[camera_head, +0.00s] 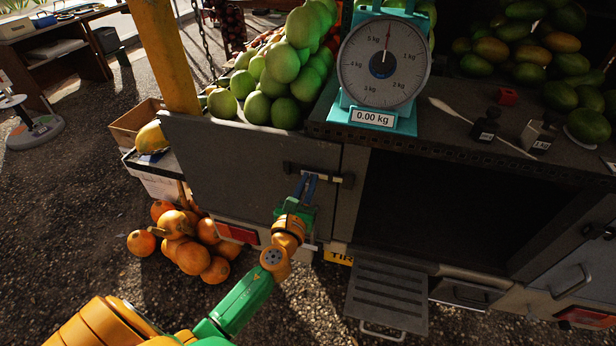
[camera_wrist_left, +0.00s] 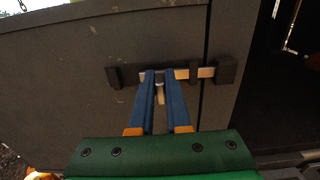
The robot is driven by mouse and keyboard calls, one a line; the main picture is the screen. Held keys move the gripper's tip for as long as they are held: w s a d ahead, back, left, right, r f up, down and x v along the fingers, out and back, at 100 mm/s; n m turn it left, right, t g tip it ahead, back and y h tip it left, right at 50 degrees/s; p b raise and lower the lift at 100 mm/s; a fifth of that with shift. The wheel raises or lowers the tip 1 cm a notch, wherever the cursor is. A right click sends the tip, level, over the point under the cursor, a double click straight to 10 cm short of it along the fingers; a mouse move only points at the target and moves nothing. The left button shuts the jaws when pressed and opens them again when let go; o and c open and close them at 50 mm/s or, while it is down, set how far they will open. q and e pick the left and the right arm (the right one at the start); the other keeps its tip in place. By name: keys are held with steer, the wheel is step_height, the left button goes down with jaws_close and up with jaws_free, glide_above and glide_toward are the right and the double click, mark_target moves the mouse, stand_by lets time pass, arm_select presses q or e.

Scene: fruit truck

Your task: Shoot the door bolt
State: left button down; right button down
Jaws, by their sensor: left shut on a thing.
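The door bolt (camera_head: 333,178) is a metal bar in dark brackets on the grey truck door (camera_head: 240,156). In the left wrist view the bolt (camera_wrist_left: 196,73) lies across the seam between the door and the post to its right, and its right end is in or at the dark right-hand bracket (camera_wrist_left: 226,70). My left gripper (camera_head: 306,180) has its blue fingers at the bolt, shut on its small pale handle (camera_wrist_left: 160,92). The fingers (camera_wrist_left: 160,76) hide part of the bar. My right gripper is not in view.
To the right of the bolted door is an open dark compartment (camera_head: 440,200). A teal scale (camera_head: 382,62) and green fruit (camera_head: 283,62) stand on the ledge above. Orange fruit (camera_head: 191,258) lies on the ground at lower left. A metal step (camera_head: 388,296) hangs below.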

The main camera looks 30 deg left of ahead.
arm_select(q)
steer(key=c, duration=0.9)
jaws_free()
steer(key=shift+d, duration=0.15)
steer(key=v, duration=0.7)
